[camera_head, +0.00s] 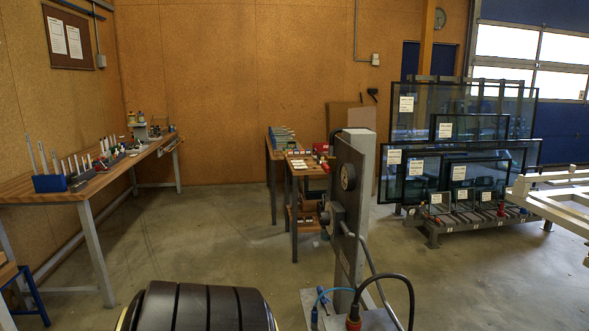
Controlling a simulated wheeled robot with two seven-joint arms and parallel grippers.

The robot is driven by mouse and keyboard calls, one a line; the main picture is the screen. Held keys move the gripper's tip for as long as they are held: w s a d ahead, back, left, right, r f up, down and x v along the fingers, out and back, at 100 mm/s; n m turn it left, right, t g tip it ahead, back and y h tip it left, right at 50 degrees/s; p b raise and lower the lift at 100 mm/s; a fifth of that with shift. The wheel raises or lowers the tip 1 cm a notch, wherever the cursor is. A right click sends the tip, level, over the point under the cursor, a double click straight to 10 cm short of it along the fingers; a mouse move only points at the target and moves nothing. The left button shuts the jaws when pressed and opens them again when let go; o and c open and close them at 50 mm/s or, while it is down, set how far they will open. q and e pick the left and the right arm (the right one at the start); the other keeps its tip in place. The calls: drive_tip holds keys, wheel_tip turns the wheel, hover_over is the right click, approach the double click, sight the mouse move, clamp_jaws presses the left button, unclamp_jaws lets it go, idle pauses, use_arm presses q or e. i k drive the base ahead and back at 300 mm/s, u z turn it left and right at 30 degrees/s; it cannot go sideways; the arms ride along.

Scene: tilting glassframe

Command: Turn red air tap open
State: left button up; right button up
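A grey post (354,190) stands in front of me, right of centre, with a round dark gauge (348,177) and a grey fitting (333,216) on its side. A black hose (396,277) arches down at its foot to a dull red connector piece (353,324) at the bottom edge. I cannot tell whether this red piece is the air tap, and no clear red tap handle shows. Neither of my grippers is in view.
A wooden workbench (100,181) with tools runs along the left wall. A small table (307,170) stands behind the post. Glass panes (452,130) lean on a rack at the right; a pale frame (560,205) juts in. The floor (210,235) left of the post is clear.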

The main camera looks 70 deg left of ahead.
sight(325, 167)
drive_tip(key=u, duration=1.95)
